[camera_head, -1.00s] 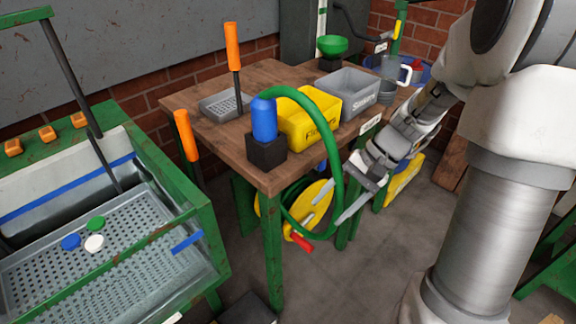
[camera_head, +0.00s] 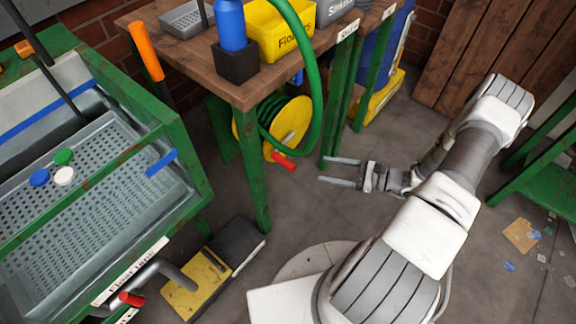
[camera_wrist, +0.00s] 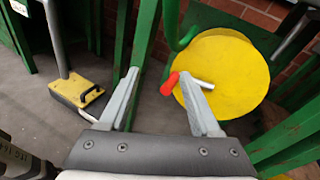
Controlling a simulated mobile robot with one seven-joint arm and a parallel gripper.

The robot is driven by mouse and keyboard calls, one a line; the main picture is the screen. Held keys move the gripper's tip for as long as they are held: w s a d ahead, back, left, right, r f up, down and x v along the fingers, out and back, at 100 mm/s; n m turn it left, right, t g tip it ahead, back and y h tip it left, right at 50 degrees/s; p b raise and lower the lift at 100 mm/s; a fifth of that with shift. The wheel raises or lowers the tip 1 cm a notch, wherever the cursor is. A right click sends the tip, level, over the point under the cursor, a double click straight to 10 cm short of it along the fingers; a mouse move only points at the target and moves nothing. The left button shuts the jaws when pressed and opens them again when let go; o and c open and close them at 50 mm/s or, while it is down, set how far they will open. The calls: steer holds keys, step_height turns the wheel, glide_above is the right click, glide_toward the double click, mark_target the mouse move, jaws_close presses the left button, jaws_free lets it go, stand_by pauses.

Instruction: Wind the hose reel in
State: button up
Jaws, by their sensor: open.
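The hose reel (camera_head: 293,118) is a yellow disc under the wooden table, with green hose (camera_head: 318,100) wound on it and looping up over the table. Its red crank handle (camera_head: 284,161) sticks out at the lower front. In the wrist view the yellow reel face (camera_wrist: 230,75) fills the upper right, and the red handle (camera_wrist: 169,84) shows at the end of a silver crank arm (camera_wrist: 203,84). My gripper (camera_head: 322,170) is open and empty, right of the handle with a gap in the head view. In the wrist view the handle appears between my fingertips (camera_wrist: 158,74), nearer the right one.
Green table legs (camera_head: 255,165) stand close beside the reel. The wooden table (camera_head: 180,55) holds a yellow bin (camera_head: 270,35) and a blue bottle (camera_head: 231,25). A yellow-and-black pedal (camera_head: 205,275) sits on the floor.

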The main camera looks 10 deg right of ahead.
mark_target(288, 165)
step_height(288, 165, down, 10)
steer(key=s+f+m+t+h, duration=0.1)
steer(key=s+m+t+h, duration=0.15)
steer(key=m+t, duration=0.4)
steer(key=shift+m+g+h, duration=0.25)
steer(key=shift+m+h, duration=0.1)
steer(key=shift+h, duration=0.1)
steer(key=b+x, duration=0.5)
steer(key=x, duration=1.2)
steer(key=shift+w+d+r, duration=0.15)
steer(key=shift+w+d, duration=0.05)
jaws_close()
